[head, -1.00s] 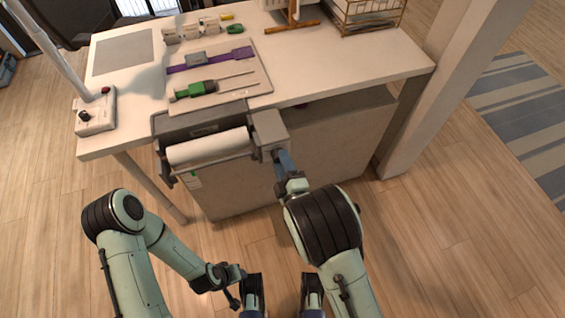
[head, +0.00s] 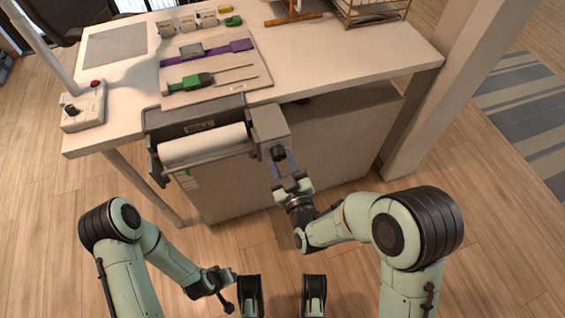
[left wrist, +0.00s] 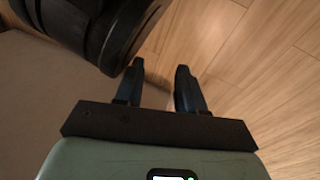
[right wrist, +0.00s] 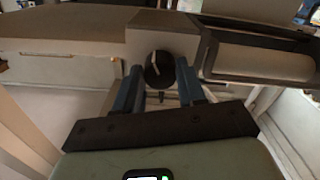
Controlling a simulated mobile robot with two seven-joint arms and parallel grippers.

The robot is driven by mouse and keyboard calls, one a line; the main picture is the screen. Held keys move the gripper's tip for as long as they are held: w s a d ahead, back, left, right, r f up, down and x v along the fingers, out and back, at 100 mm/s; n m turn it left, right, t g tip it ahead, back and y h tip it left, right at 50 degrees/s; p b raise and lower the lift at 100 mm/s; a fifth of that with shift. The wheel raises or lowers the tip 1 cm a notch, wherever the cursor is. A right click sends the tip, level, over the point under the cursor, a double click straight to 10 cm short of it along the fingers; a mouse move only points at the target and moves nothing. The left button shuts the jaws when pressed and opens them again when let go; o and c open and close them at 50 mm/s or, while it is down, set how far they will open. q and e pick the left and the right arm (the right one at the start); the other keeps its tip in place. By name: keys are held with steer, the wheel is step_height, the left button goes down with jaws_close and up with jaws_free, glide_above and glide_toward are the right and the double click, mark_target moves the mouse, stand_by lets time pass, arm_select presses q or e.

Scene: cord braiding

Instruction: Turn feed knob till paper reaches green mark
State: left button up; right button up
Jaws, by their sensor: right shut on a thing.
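The paper feeder (head: 195,118) hangs at the table's front edge, with a white paper roll (head: 203,146) across it. A small green mark (head: 188,172) shows below the roll's left part; the paper's lower edge is too small to place exactly against it. The black feed knob (head: 277,153) is on the grey box at the feeder's right end. In the right wrist view the knob (right wrist: 160,70) has a pale pointer line. My right gripper (head: 283,164) is shut on the knob, one blue finger each side. My left gripper (left wrist: 158,75) is low, empty, fingers apart.
The table (head: 330,60) holds a board (head: 225,88) with a green-handled tool and a purple strap. A white control box (head: 84,108) with a red button stands at the left corner. A wire basket (head: 372,10) is at the back right. A pillar (head: 440,95) stands right of the table.

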steer(key=m+b, duration=0.2)
steer(key=m, duration=0.2)
steer(key=shift+b, duration=0.35)
arm_select(q)
steer(key=s+a+f+g, duration=0.1)
steer(key=s+f+g, duration=0.1)
steer(key=s+f, duration=0.3)
steer(key=shift+s+g+b, duration=0.3)
steer(key=shift+s+g, duration=0.1)
steer(key=shift+s, duration=0.8)
arm_select(e)
steer(key=shift+a+r+m, duration=0.1)
steer(key=shift+r+m, duration=0.05)
steer(key=shift+m, duration=0.55)
steer(key=o, duration=1.1)
steer(key=shift+c, duration=0.2)
arm_select(q)
steer(key=shift+s+f, duration=0.1)
